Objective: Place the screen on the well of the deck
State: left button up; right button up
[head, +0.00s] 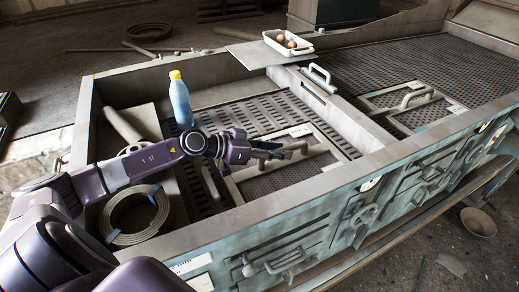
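A framed mesh screen (321,162) with a pale rim lies in the left bay of the deck, over its slotted floor (252,115). A similar framed mesh panel (422,115) with a raised handle (418,97) lies on the perforated right part of the deck (440,62). My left gripper (287,150) is just above the left screen, at its middle. Its fingers overlap what may be that screen's handle, so I cannot tell whether they hold it. The gripper hides part of the mesh. The well is not clearly distinguishable. My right gripper is not in view.
A blue bottle with a yellow cap (180,100) stands at the left bay's back. A coiled hose (133,214) lies at its left end. A white tray with eggs (288,43) sits on a board at the back edge. A divider with a handle (317,74) separates the bays.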

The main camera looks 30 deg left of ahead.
pick_arm(q)
jog(key=b+v, duration=0.1)
jog(key=v, duration=0.4)
jog(key=shift+d+f, duration=0.1)
jog(key=shift+f, duration=0.05)
jog(key=shift+v, duration=0.85)
jog(key=shift+s+a+r, duration=0.35)
jog(key=shift+s, duration=0.15)
jog(key=shift+s+a+r+p, duration=0.3)
jog(key=shift+s+p, duration=0.15)
jog(key=shift+p, duration=0.2)
jog(key=shift+p+v, duration=0.4)
jog(key=shift+v, duration=0.4)
